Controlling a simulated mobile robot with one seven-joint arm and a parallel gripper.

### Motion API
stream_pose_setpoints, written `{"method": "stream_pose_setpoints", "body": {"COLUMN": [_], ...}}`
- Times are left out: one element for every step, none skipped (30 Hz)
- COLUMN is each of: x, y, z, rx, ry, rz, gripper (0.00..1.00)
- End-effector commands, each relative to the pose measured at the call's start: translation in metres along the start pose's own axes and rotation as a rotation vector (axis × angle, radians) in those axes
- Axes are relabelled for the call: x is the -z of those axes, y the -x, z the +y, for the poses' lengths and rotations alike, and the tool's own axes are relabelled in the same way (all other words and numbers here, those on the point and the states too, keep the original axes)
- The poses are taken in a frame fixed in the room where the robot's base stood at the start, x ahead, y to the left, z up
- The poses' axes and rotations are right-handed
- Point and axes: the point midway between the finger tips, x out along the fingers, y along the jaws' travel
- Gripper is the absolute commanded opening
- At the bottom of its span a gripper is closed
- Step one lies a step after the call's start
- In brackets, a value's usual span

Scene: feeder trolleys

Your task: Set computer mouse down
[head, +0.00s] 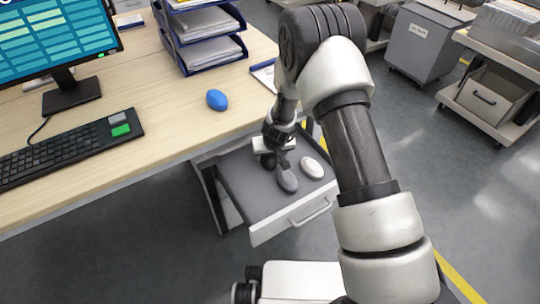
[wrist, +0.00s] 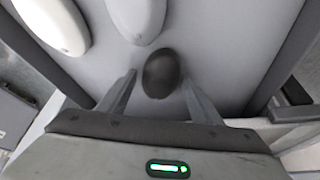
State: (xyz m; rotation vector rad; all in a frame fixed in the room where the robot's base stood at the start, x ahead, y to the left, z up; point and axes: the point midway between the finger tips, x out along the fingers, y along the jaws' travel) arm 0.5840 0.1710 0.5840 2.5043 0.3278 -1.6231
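My gripper (head: 279,158) is lowered into an open drawer (head: 238,190) under the desk. In the wrist view its fingers (wrist: 159,80) stand apart, one on each side of a dark rounded mouse (wrist: 160,72). A narrow gap shows at the left finger; at the right I cannot tell if it touches. The dark mouse (head: 267,160) is partly hidden by my gripper in the head view. A grey mouse (head: 288,181) and a white mouse (head: 312,167) lie beside it in the drawer. A blue mouse (head: 217,100) sits on the desk.
The desk (head: 175,125) holds a keyboard (head: 70,148), a monitor (head: 60,45) and blue paper trays (head: 205,40). The drawer walls surround my gripper closely. A grey bin (head: 425,50) and a trolley (head: 490,95) stand at the right, with open floor before them.

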Motion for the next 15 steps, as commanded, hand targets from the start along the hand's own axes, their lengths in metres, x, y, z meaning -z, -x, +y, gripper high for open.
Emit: {"method": "stream_pose_setpoints", "body": {"x": [0.0,0.0,0.0,0.0,0.0,0.0,0.0,0.0,0.001,0.001,0.002,0.003,0.003,0.003,0.004], "y": [0.0,0.0,0.0,0.0,0.0,0.0,0.0,0.001,0.001,0.003,0.004,0.007,0.011,0.015,0.022], "z": [0.0,0.0,0.0,0.0,0.0,0.0,0.0,0.0,0.0,0.0,0.0,0.0,0.0,0.0,0.0], "rx": [0.0,0.0,0.0,0.0,0.0,0.0,0.0,0.0,0.0,0.0,0.0,0.0,0.0,0.0,0.0], "ry": [0.0,0.0,0.0,0.0,0.0,0.0,0.0,0.0,0.0,0.0,0.0,0.0,0.0,0.0,0.0], "rz": [0.0,0.0,0.0,0.0,0.0,0.0,0.0,0.0,0.0,0.0,0.0,0.0,0.001,0.001,0.002], "gripper": [0.64,0.64,0.64,0.64,0.64,0.64,0.64,0.64,0.64,0.64,0.64,0.64,0.64,0.64,0.64]}}
